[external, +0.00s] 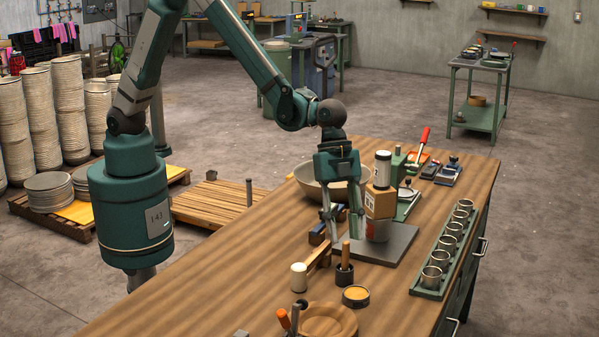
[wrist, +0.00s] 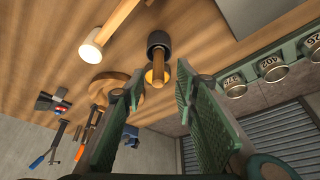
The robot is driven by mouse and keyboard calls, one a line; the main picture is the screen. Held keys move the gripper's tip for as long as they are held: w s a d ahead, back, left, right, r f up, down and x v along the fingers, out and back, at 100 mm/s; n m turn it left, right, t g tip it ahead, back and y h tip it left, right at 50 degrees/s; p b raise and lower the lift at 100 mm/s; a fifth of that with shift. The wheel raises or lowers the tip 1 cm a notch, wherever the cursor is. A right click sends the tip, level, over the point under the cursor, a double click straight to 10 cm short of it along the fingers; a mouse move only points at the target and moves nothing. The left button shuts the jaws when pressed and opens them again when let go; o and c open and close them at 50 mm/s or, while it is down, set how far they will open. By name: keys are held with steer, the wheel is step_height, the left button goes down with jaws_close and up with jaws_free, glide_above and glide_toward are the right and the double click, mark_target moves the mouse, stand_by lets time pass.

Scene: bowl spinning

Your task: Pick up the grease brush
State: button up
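The grease brush appears to be the upright wooden handle (external: 346,252) standing in a small dark pot (external: 344,275) on the workbench; its bristles are hidden. In the wrist view the handle (wrist: 157,75) points toward the camera, with the dark pot (wrist: 158,42) behind it. My gripper (external: 345,234) points down just above the handle. In the wrist view my gripper (wrist: 160,74) is open, and the handle's end shows in the gap between the two green fingers. I cannot see either finger touching it.
A white-headed mallet (external: 299,275) lies left of the pot, a tin of yellow grease (external: 355,296) in front and a round wooden board (external: 328,321) nearer. A row of metal cups (external: 441,258) stands right. A press (external: 380,200) and a bowl (external: 309,187) are behind.

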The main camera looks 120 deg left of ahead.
mark_target(345, 269)
steer(key=shift+d+f, duration=0.1)
steer(key=shift+f, duration=0.2)
steer(key=shift+w+f, duration=0.1)
steer(key=shift+f, duration=0.05)
steer(key=shift+x, duration=2.4)
steer(key=shift+d, duration=0.15)
jaws_close()
